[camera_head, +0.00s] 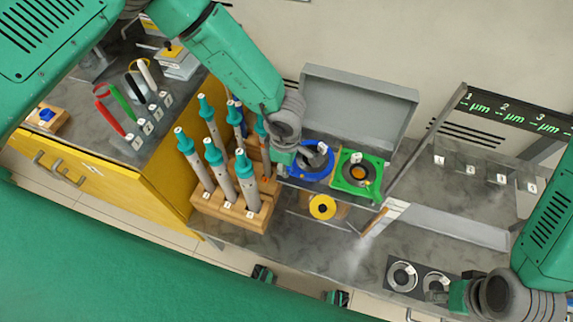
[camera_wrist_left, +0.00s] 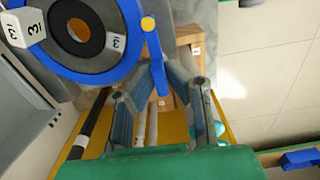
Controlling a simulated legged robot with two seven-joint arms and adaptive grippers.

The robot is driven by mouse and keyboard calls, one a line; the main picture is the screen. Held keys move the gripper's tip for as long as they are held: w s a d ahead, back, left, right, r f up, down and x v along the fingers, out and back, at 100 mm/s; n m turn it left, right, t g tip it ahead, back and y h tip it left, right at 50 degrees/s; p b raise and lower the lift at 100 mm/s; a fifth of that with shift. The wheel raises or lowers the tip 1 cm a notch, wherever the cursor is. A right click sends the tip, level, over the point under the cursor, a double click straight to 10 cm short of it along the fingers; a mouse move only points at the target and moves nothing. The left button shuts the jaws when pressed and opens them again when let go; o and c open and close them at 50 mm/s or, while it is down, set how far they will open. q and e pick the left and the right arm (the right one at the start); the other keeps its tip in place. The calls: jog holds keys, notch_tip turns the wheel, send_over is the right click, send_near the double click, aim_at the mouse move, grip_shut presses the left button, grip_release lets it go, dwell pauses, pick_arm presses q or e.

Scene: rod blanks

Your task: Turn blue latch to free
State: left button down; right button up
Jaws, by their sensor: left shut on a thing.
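The blue latch (camera_head: 311,176) is a blue ring around a grey fixture with a dark centre, beside a green square one. In the left wrist view the blue ring (camera_wrist_left: 130,62) fills the upper left, and its blue lever (camera_wrist_left: 153,47) with a yellow end piece runs down between my fingers. My left gripper (camera_wrist_left: 157,72) is shut on this lever. In the head view my left gripper (camera_head: 287,158) is at the ring's left edge, and its fingertips are hard to see. My right gripper (camera_head: 456,297) is low at the right, by metal rings; its jaw opening is unclear.
A wooden rack (camera_head: 236,208) of teal-capped rods stands close left of my left gripper. The green fixture (camera_head: 358,174) is right of the latch, with a grey raised lid (camera_head: 357,105) behind. A yellow ring (camera_head: 322,207) sits in front. A dark plate (camera_head: 420,281) holds metal rings.

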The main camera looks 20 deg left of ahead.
pick_arm(q)
jog(key=shift+w+a, duration=0.1)
jog(key=shift+w, duration=0.15)
jog(key=c, duration=1.6)
grip_release()
jog(key=shift+r, duration=0.15)
notch_tip(320, 180, up, 12)
jog(key=shift+f, duration=0.25)
